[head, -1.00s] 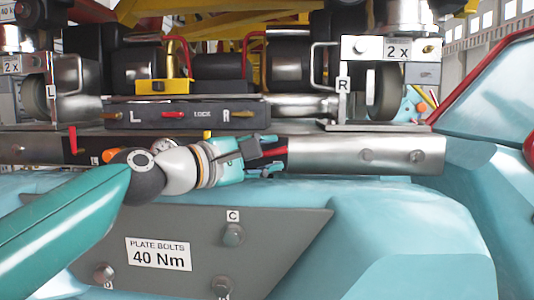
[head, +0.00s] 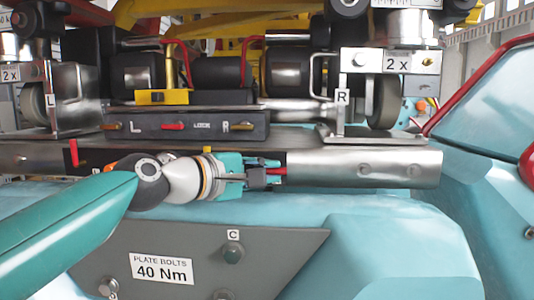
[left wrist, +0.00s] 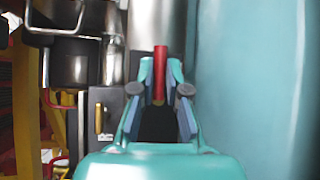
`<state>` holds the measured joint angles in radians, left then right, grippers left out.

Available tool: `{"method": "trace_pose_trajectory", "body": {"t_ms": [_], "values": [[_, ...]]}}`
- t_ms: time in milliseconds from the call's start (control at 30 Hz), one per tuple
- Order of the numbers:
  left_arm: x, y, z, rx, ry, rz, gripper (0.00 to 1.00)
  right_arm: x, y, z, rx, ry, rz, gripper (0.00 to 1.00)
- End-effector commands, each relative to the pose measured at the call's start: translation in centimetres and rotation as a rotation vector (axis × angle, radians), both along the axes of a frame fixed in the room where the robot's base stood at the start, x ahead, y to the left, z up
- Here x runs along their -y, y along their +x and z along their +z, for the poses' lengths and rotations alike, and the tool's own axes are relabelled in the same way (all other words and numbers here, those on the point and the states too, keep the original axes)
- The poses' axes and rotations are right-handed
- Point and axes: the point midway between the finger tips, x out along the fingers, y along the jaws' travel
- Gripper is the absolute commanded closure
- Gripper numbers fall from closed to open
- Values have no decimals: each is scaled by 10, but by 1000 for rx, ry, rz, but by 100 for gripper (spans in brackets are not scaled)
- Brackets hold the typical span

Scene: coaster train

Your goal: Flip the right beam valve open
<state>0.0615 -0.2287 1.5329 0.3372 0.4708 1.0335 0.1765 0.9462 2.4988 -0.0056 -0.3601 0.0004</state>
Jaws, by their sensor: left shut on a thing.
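The right beam valve's red handle (head: 284,171) is on the front of the metal beam (head: 370,168), right of centre. It lies about level and points right; its pivot is hidden behind my gripper. My left gripper (head: 274,174) comes in from the left along the beam and is shut on this handle. In the left wrist view the red handle (left wrist: 160,62) sticks out beyond the two fingertips (left wrist: 160,92). The left beam valve's red handle (head: 73,153) stands upright at the beam's left part. My right gripper is not in view.
A dark lock panel (head: 190,125) with L and R levers sits just above the beam. Wheel brackets marked L (head: 70,95) and R (head: 350,95) stand either side. The teal body and grey bolt plate (head: 205,250) lie close below.

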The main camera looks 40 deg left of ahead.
Motion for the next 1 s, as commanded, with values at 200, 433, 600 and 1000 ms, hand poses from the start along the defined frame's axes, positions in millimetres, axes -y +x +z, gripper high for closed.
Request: {"method": "trace_pose_trajectory", "body": {"t_ms": [200, 433, 600, 1000], "values": [[0, 0, -2, -23, 37, -1, 100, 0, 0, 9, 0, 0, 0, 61], [0, 0, -3, -24, 36, -1, 83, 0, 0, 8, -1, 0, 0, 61], [0, 0, -2, -23, 35, 0, 61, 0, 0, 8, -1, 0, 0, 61], [-2, -8, 0, -20, 35, 2, 61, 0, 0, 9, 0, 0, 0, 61]]}}
